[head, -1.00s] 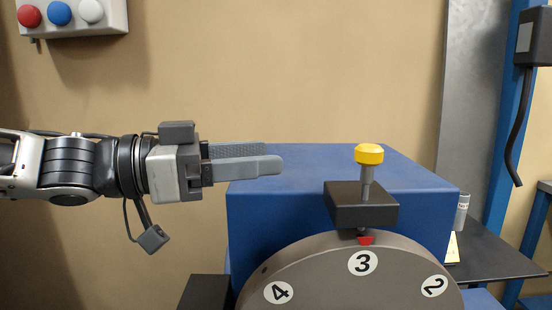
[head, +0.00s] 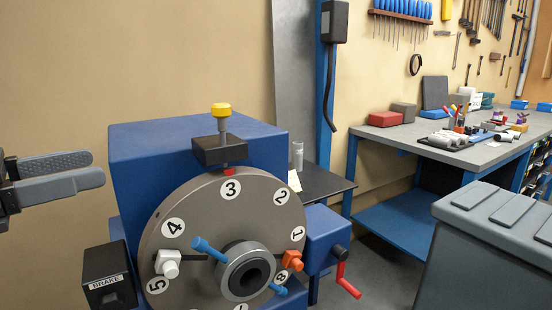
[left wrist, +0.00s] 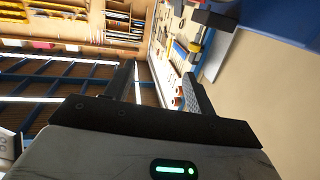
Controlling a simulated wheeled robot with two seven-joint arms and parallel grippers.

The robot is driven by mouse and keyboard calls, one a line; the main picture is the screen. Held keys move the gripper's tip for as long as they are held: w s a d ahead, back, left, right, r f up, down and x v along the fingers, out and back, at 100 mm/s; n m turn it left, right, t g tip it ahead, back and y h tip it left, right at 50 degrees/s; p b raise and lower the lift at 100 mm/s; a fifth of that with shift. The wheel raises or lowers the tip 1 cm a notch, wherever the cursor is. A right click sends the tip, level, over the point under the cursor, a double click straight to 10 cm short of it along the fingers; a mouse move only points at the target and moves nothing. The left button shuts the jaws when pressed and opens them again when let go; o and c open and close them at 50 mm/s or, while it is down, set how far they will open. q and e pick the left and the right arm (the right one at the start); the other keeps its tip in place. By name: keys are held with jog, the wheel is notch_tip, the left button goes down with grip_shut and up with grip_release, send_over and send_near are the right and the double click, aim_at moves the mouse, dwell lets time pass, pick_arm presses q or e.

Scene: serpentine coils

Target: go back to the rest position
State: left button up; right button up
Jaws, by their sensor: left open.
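My left gripper (head: 62,176) is at the left edge of the head view, with its two grey fingers pointing right. It is open and empty, with bare wall behind it. It is left of the blue machine (head: 150,150) and apart from it. In the left wrist view the two fingers (left wrist: 160,85) stand apart with nothing between them. My right gripper is in neither view.
The machine carries a grey numbered disc (head: 200,215), a yellow knob (head: 221,109), a black brake box (head: 106,277) and a red crank handle (head: 347,281). A workbench (head: 470,153) with tools stands at the right. A grey cabinet (head: 480,250) is at front right.

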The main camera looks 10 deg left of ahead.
pick_arm(q)
jog(key=w+d+f+g, duration=0.15)
jog(key=d+f, duration=0.25)
jog(key=f, duration=0.4)
jog(key=w+d+f+p, duration=0.1)
jog(key=w+d+f, duration=0.15)
jog(key=f, duration=0.55)
jog(key=w+d+f, duration=0.2)
jog(key=d+f, duration=0.3)
jog(key=f, duration=0.2)
jog(key=s+f+n+y, duration=0.3)
jog(key=s+f+y, duration=0.1)
jog(key=f, duration=0.6)
jog(key=s+f+n+g+y+p, duration=0.1)
jog(key=s+f+n+y, duration=0.2)
jog(key=f, duration=0.8)
jog(key=shift+s+y, duration=0.5)
jog(key=shift+s, duration=0.7)
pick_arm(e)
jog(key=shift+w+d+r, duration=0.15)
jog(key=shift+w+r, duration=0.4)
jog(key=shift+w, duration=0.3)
pick_arm(q)
jog(key=shift+d, duration=0.15)
jog(key=shift+f, duration=0.1)
